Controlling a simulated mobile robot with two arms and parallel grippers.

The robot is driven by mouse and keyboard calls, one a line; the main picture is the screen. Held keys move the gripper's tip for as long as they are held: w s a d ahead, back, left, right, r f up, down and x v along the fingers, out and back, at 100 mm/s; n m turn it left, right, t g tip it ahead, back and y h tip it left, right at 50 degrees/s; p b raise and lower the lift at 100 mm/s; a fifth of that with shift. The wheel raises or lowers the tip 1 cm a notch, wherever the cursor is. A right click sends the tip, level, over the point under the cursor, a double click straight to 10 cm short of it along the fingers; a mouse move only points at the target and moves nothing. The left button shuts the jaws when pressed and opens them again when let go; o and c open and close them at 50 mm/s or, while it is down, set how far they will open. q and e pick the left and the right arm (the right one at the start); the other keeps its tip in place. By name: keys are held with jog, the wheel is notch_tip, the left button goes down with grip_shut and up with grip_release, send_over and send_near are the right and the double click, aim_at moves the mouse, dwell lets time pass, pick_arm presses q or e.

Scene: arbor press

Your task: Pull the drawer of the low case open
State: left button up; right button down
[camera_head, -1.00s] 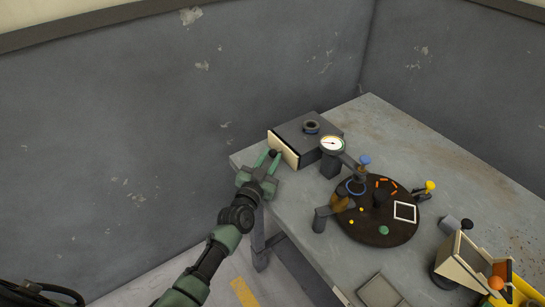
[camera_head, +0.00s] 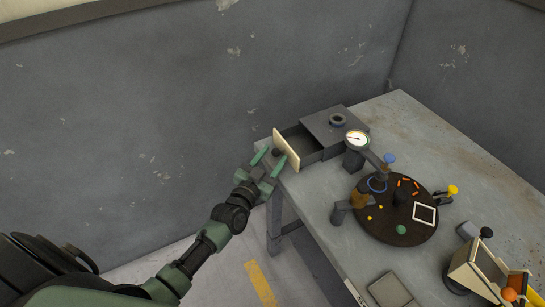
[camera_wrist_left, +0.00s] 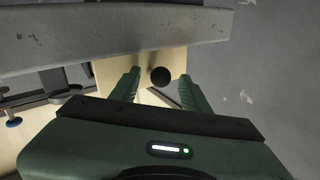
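The low case (camera_head: 335,125) is a dark grey box at the far left corner of the table. Its drawer (camera_head: 301,143) stands pulled out to the left, showing a dark, empty-looking inside. The cream drawer front (camera_head: 286,148) carries a round black knob (camera_head: 277,152), which also shows in the left wrist view (camera_wrist_left: 160,77). My left gripper (camera_head: 268,157) is in front of the knob. In the left wrist view its green fingers (camera_wrist_left: 161,80) are spread apart, with the knob between their tips and a gap on both sides. My right gripper is not in view.
A white dial gauge (camera_head: 357,138) stands beside the case. A dark round plate (camera_head: 396,212) with small coloured parts is nearer on the grey table (camera_head: 470,165). The wall is behind the case.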

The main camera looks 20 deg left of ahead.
pick_arm(q)
jog(key=s, duration=0.7)
jog(key=shift+s+a+b, duration=0.25)
jog(key=shift+s+b, duration=0.05)
jog(key=shift+s, duration=0.1)
jog(key=shift+f, duration=0.1)
jog(key=s+d+f+g, duration=0.1)
jog(key=s+f+g, duration=0.45)
jog(key=f, duration=1.05)
jog(key=s+f+g, duration=0.3)
jog(key=s+f, duration=0.6)
jog(key=f, duration=0.6)
jog(key=s+f+g, duration=0.4)
jog(key=s+f, duration=0.4)
jog(key=s, duration=0.7)
jog(key=s+f+g+y, duration=0.1)
jog(key=s+f+g, duration=0.3)
jog(key=s+f, duration=0.4)
jog(key=s, duration=0.7)
jog(key=shift+d+n, duration=0.25)
jog(key=shift+n, duration=0.05)
